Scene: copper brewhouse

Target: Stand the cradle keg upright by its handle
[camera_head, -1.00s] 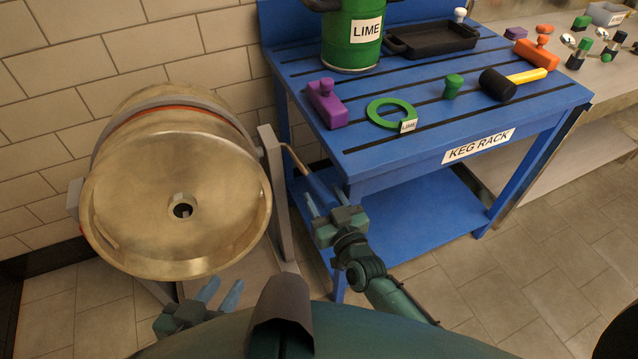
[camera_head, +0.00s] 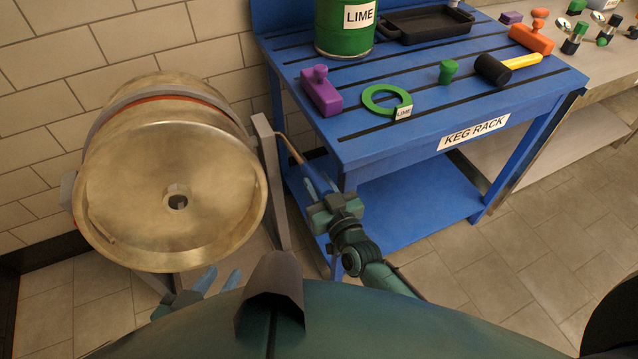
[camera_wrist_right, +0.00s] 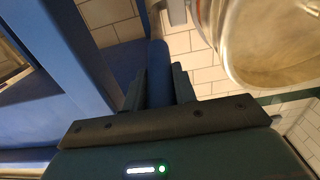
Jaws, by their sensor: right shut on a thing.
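The brass-coloured keg (camera_head: 165,205) lies tipped in its grey cradle (camera_head: 276,190) at the left of the head view, its round end with a small central hole facing me. The crank-like handle (camera_head: 314,172) leaves the cradle's right side as a thin copper rod and ends in a blue grip. My right gripper (camera_head: 318,198) is shut on this blue grip, beside the rack; the grip (camera_wrist_right: 158,75) shows between the fingers in the right wrist view. My left gripper (camera_head: 221,274) is open and empty below the keg, its fingers apart. Its base is partly hidden by my body.
The blue keg rack (camera_head: 400,137) stands close right of the handle. It carries a green LIME keg (camera_head: 343,30), a purple block (camera_head: 321,93), a green ring (camera_head: 381,105), a mallet (camera_head: 493,70) and a black tray (camera_head: 425,27). A tiled wall is behind the keg.

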